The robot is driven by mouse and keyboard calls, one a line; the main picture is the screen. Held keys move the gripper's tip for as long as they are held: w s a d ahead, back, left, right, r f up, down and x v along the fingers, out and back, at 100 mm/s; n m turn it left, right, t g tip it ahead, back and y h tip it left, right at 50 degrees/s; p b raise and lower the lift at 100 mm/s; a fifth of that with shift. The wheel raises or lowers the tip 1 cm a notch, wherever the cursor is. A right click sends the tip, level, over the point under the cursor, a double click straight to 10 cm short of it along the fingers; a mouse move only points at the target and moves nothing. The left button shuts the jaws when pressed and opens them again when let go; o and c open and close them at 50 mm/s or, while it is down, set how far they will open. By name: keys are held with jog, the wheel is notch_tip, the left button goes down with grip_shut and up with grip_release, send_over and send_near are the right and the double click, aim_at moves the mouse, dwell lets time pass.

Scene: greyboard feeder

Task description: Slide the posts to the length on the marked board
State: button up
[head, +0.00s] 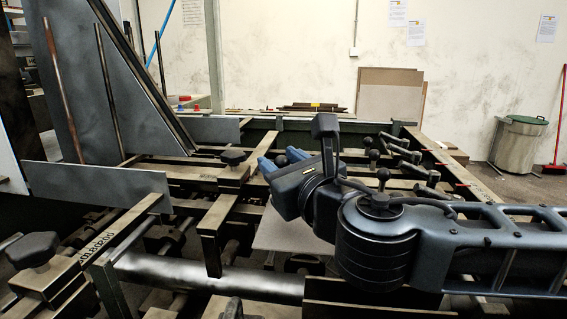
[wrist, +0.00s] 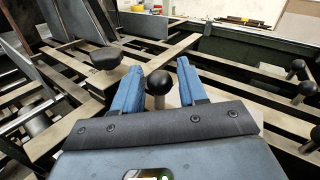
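My gripper (head: 276,164) is over the middle of the feeder frame. In the wrist view its blue fingers (wrist: 157,80) are apart. A black ball knob (wrist: 158,82) on a short metal stem shows between them, with gaps at both sides; I cannot tell its depth from the fingertips. Upright posts stand at the left: a rusty one (head: 62,90), a darker one (head: 108,90) and another near the tall grey plates (head: 160,62). Handwritten marks show on a pale rail (head: 97,246) at the front left. I cannot clearly pick out the marked board.
A black star knob (wrist: 105,58) stands left of the fingers. Several ball-ended levers (head: 400,150) line the right side. Cross bars (head: 218,222) and a grey side plate (head: 95,188) crowd the left. A bin (head: 518,145) stands by the wall.

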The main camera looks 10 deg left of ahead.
jog(key=shift+o, duration=0.5)
jog(key=shift+s, duration=0.1)
jog(key=shift+v, duration=3.85)
